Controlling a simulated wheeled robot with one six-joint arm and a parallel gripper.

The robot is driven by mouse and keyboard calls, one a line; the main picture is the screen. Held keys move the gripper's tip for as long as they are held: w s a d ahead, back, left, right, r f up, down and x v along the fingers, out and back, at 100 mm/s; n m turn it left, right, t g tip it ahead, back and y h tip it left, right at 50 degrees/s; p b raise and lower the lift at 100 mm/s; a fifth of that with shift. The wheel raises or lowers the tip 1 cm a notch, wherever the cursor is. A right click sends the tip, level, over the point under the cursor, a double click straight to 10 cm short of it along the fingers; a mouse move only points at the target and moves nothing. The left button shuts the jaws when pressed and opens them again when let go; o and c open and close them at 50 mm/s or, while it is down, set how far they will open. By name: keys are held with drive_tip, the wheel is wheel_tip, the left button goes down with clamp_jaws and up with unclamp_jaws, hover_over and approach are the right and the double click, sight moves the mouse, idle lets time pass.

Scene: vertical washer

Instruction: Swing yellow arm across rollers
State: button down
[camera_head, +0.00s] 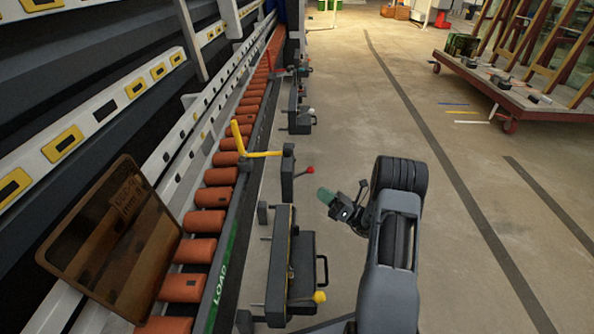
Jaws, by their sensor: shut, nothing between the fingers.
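The yellow arm (262,154) is a bent yellow bar beside the conveyor. My gripper (327,196), with a green tip, is shut and empty. It is right of the conveyor, apart from the yellow arm and just below and right of a small red-knobbed lever (309,170).
A brown translucent panel (112,240) leans over the near rollers. A dark control box with a yellow knob (320,297) stands on the conveyor's right side. A wheeled rack (520,85) is at the upper right. The concrete floor between is mostly clear.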

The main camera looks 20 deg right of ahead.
drive_tip(key=shift+d+f, duration=0.15)
drive_tip(key=shift+d, duration=0.05)
drive_tip(key=shift+w, duration=0.1)
drive_tip(key=d+r+b+x, duration=0.2)
drive_tip(key=b+x, duration=0.2)
drive_tip(key=x, duration=0.8)
drive_tip(key=shift+w+a+r, duration=0.35)
drive_tip(key=shift+w+r, duration=0.05)
drive_tip(key=shift+w, duration=0.05)
drive_tip(key=shift+d, duration=0.1)
